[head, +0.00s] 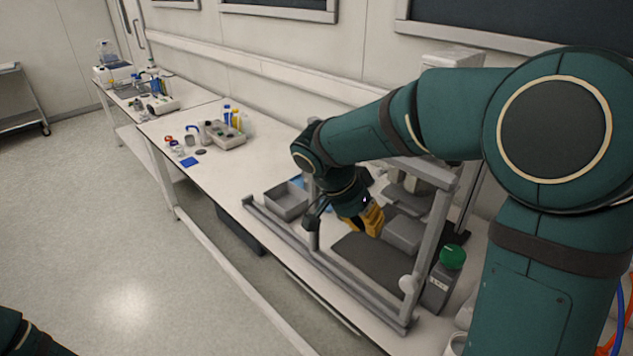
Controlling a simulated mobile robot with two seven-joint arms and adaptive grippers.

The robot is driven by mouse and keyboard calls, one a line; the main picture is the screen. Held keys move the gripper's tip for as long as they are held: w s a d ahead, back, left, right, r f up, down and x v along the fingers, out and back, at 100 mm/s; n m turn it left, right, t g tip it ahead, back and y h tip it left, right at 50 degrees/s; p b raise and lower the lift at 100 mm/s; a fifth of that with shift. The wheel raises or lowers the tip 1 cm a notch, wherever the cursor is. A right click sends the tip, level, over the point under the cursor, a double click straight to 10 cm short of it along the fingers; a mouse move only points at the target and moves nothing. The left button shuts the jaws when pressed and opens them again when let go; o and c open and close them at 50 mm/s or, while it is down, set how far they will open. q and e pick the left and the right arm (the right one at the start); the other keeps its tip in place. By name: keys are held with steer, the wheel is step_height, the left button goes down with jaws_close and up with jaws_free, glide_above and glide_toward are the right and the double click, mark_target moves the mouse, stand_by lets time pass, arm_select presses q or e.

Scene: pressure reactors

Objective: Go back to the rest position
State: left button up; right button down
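My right arm comes in from the right and reaches over the bench. Its gripper (347,214) is inside a grey metal frame (330,274) that stands on the bench. A yellow-orange part (372,219) shows right beside the gripper; I cannot tell whether it is held or only touching. The fingertips are small and partly hidden, so their opening does not show. Only a teal piece of my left arm shows at the bottom left corner, and its gripper is out of view.
A green-capped bottle (441,280) stands close to the frame's right side. Small bottles and a rack (222,132) are farther along the white bench (183,178). The floor (95,225) at left is clear.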

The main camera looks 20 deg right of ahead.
steer(key=s+a+f+n+t+y+b, duration=0.1)
steer(key=a+f, duration=0.5)
steer(key=f, duration=0.6)
steer(key=s+a+f+n+t+y+b, duration=0.1)
steer(key=s+a+f+n+y, duration=0.3)
steer(key=f, duration=0.8)
steer(key=s+a+f+n+t+y+b, duration=0.1)
steer(key=a+f+n+y, duration=0.3)
steer(key=a+f, duration=0.5)
step_height(320, 180, down, 3)
steer(key=s+n+t, duration=0.1)
steer(key=n, duration=0.1)
steer(key=shift+s+a+n+b, duration=0.2)
steer(key=shift+a+n+b, duration=0.1)
steer(key=shift+a+b, duration=0.05)
